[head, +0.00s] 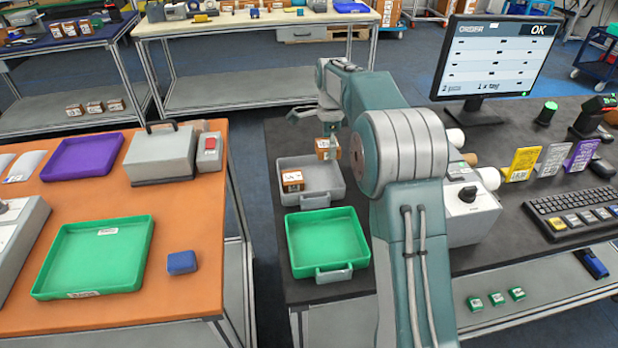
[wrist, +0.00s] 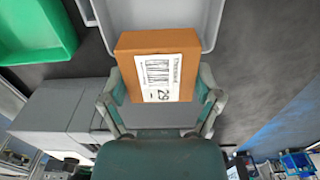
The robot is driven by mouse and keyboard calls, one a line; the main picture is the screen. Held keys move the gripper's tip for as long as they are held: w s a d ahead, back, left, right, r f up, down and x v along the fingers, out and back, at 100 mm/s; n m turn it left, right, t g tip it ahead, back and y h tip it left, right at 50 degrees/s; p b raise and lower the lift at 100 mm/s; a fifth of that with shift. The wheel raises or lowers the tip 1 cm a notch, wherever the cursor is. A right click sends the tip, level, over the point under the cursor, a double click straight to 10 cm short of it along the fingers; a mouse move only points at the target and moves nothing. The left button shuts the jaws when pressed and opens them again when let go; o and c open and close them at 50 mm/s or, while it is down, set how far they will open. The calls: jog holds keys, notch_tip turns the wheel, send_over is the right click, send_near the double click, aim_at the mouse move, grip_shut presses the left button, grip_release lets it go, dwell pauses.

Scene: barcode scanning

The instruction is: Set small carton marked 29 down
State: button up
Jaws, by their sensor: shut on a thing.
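The small carton marked 29 (wrist: 188,52) is brown with a white barcode label that faces the wrist camera. My gripper (wrist: 160,95) is shut on it, one finger at each side. In the head view the carton (head: 327,148) is held up near the far edge of the grey tray (head: 335,172) on the dark table. Another small brown carton (head: 292,181) sits in that tray, at its left. My arm hides part of the table to the right of the tray.
A green tray (head: 360,240) stands just in front of the grey one. A grey device with a knob (head: 468,194) and a keyboard (head: 575,208) are to the right. A monitor (head: 495,60) stands behind them. An orange table (head: 190,270) is to the left, across a gap.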

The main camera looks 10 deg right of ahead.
aim_at(327, 180)
notch_tip(327, 180, down, 10)
jog(key=shift+a, duration=0.1)
dwell(0.4)
jog(key=o, duration=1)
jog(key=shift+f, duration=0.1)
jog(key=shift+o, duration=0.2)
